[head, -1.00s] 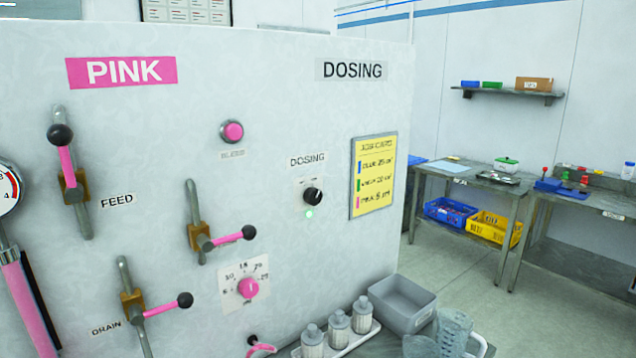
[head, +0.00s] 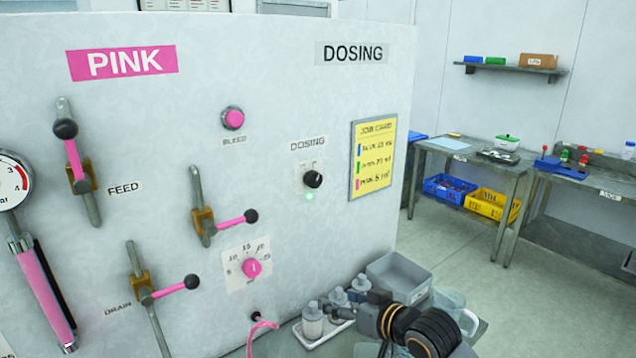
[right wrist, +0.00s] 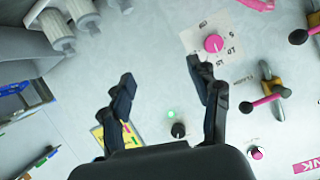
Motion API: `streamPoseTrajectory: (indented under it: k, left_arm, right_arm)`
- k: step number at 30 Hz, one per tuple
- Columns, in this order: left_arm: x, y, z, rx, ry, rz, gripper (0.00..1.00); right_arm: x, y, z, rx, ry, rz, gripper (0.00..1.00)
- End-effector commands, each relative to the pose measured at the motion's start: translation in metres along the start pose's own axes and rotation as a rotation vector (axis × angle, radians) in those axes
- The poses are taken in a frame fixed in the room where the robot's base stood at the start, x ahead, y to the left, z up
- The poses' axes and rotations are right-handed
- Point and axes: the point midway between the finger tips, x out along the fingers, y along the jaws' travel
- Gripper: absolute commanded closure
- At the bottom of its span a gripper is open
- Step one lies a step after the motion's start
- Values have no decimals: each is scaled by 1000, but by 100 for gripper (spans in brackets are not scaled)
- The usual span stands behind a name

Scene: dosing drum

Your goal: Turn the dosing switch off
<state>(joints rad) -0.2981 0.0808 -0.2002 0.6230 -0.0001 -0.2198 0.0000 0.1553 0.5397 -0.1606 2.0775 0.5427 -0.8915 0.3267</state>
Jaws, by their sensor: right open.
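The dosing switch (head: 313,179) is a black round knob on the pale panel, under a DOSING label. A small green lamp (head: 310,197) glows just below it. The switch also shows in the right wrist view (right wrist: 178,130), low between my fingers, with the lamp (right wrist: 171,114) beside it. My right gripper (head: 372,302) is at the lower right of the head view, below the switch and apart from it. In the right wrist view its two fingers (right wrist: 165,82) are spread, with nothing between them held. My left gripper is not in view.
Pink-handled FEED (head: 72,150) and DRAIN (head: 170,290) levers, a pink dial (head: 250,267) and a BLEED button (head: 233,118) share the panel. A yellow job card (head: 372,160) hangs right of the switch. White bottles (head: 312,322) and a grey bin (head: 398,275) stand below.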

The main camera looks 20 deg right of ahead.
Motion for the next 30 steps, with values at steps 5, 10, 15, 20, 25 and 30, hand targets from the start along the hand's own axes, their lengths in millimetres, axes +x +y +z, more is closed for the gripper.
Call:
streamPoseTrajectory:
  k: [5, 10, 15, 20, 25, 30]
  left_arm:
    - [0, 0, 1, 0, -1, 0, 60]
    - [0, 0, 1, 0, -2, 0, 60]
    - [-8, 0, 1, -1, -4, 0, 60]
    - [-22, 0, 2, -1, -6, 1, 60]
    - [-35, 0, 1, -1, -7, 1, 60]
    - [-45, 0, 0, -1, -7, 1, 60]
  right_arm:
    - [-5, 25, -132, 75, 249, -68, 38]
    - [-18, 34, -190, 124, 361, -108, 38]
    - [-11, 35, -206, 137, 381, -116, 38]
    - [16, 31, -219, 138, 380, -116, 38]
    - [50, 28, -232, 135, 378, -115, 38]
    - [78, 25, -242, 133, 378, -114, 38]
